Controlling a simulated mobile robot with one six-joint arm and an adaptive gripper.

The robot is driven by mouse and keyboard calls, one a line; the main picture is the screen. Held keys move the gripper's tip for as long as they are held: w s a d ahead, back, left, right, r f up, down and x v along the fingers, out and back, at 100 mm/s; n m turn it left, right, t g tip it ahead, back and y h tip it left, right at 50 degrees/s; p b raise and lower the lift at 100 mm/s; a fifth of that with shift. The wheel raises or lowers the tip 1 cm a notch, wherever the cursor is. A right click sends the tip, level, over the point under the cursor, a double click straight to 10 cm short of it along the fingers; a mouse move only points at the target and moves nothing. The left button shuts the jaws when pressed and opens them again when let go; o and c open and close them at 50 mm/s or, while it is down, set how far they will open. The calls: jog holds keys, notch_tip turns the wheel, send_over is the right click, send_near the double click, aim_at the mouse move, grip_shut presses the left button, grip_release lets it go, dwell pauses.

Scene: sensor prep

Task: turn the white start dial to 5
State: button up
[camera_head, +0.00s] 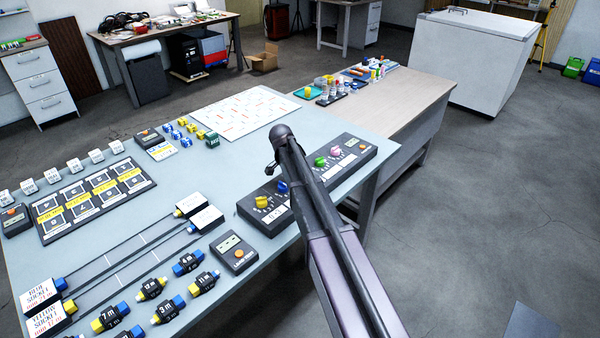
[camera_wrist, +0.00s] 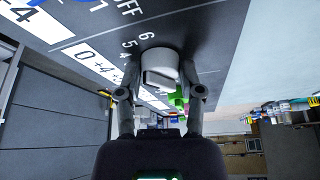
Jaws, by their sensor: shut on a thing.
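The white start dial (camera_wrist: 160,62) is a round knob with a raised grip, in the middle of the wrist view. My gripper (camera_wrist: 160,92) is shut on it, one finger on each side. The dark panel (camera_wrist: 212,40) around the dial carries the marks OFF, 1, 6, 5 and 4. I cannot tell which mark the dial points at. In the head view the long dial panel (camera_head: 358,172) lies along the table's right edge. There my arm crosses the panel, and the white dial and my gripper cannot be made out.
A yellow knob (camera_head: 262,202), a blue knob (camera_head: 282,187), a green knob (camera_head: 320,162) and a pink knob (camera_head: 335,151) stand on the same panel. A grey box with an orange button (camera_head: 239,254) lies left of it. Several labelled plugs lie on the table's front part.

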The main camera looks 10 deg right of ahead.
jog(key=shift+s+d, duration=0.1)
jog(key=shift+s, duration=0.05)
jog(key=o, duration=1.1)
jog(key=shift+o, duration=0.2)
jog(key=shift+r, duration=0.1)
